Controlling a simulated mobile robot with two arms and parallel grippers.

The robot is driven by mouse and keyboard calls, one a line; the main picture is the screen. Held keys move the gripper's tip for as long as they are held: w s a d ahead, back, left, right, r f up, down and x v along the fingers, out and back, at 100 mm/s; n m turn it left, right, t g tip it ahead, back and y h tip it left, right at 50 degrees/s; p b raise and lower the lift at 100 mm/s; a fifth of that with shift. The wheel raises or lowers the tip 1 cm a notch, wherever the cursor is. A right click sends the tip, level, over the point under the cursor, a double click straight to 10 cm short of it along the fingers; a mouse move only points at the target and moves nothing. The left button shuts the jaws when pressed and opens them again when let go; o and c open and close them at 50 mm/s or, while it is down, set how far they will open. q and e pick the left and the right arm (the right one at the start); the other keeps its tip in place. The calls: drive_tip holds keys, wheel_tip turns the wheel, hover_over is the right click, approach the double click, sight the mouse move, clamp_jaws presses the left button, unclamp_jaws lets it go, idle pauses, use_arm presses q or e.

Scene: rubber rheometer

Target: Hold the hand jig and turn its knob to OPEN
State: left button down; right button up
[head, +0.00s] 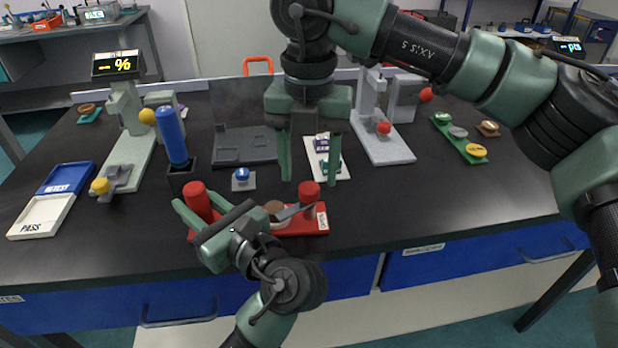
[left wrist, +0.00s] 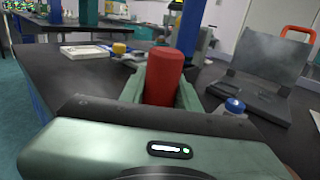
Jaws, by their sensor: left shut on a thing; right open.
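The hand jig is a red base (head: 310,223) near the front edge of the table, with a thick red upright handle (head: 199,202) at its left end and a shorter red knob (head: 309,192) at its right end. A brown disc and a grey lever-like part sit between them. My left gripper (head: 197,208) is shut on the red handle, which stands upright between its fingers in the left wrist view (left wrist: 164,78). My right gripper (head: 310,180) points down, open and empty, its fingers either side of the line above the knob. The knob's marking cannot be read.
A blue cylinder in a black holder (head: 182,178) stands behind the handle. A PASS/RETEST tray (head: 38,217) is at left. The table's right front is clear.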

sight(309, 193)
drive_tip(key=shift+f, duration=1.4)
clamp_jaws()
drive_tip(key=shift+n, duration=0.4)
drive_tip(key=n, duration=0.5)
drive_tip(key=shift+n, duration=0.3)
drive_tip(key=n, duration=0.5)
drive_tip(key=shift+n, duration=0.4)
